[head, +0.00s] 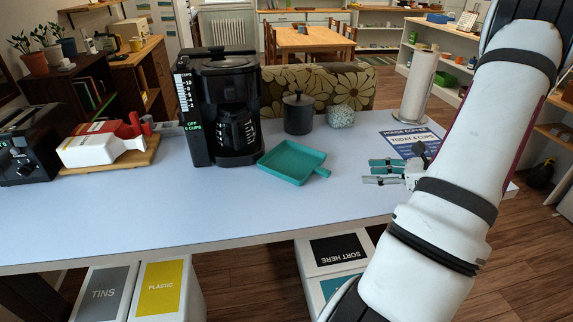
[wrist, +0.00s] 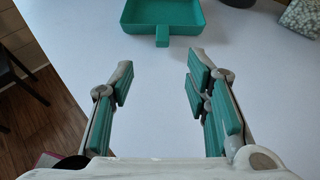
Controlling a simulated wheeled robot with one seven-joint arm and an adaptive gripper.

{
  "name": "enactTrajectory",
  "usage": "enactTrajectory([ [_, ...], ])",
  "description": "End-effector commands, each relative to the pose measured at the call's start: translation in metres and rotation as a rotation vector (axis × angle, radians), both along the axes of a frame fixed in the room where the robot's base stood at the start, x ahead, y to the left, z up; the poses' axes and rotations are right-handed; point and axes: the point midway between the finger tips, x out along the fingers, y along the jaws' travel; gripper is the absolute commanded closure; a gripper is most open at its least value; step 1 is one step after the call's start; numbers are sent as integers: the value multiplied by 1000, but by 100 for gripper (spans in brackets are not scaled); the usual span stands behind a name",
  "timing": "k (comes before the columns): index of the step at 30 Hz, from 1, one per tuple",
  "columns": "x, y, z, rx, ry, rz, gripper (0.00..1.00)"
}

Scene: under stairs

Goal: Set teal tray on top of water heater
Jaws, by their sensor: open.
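The teal tray (head: 291,161) is a shallow square with a short handle. It lies on the light table, in front of and to the right of a black coffee maker (head: 221,110). My gripper (head: 366,174) is open and empty to the right of the tray, apart from it. In the wrist view the tray (wrist: 163,30) is at the top, its handle pointing toward the gap of my open gripper (wrist: 160,75). The coffee maker has a glass carafe and a scale marked in cups. I see nothing that is clearly a water heater.
A dark lidded canister (head: 298,114) and a speckled stone-like object (head: 341,117) stand behind the tray. A paper towel roll (head: 418,85) and a printed sheet (head: 413,141) are at the right. The table's front is clear.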

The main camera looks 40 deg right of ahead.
Motion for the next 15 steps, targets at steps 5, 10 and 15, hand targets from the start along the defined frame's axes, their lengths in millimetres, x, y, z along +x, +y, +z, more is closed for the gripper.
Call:
enactTrajectory([
  [5,11,0,-9,11,-5,-17,57],
  [10,41,7,-21,11,-5,-15,57],
  [15,64,13,-31,9,-3,-14,57],
])
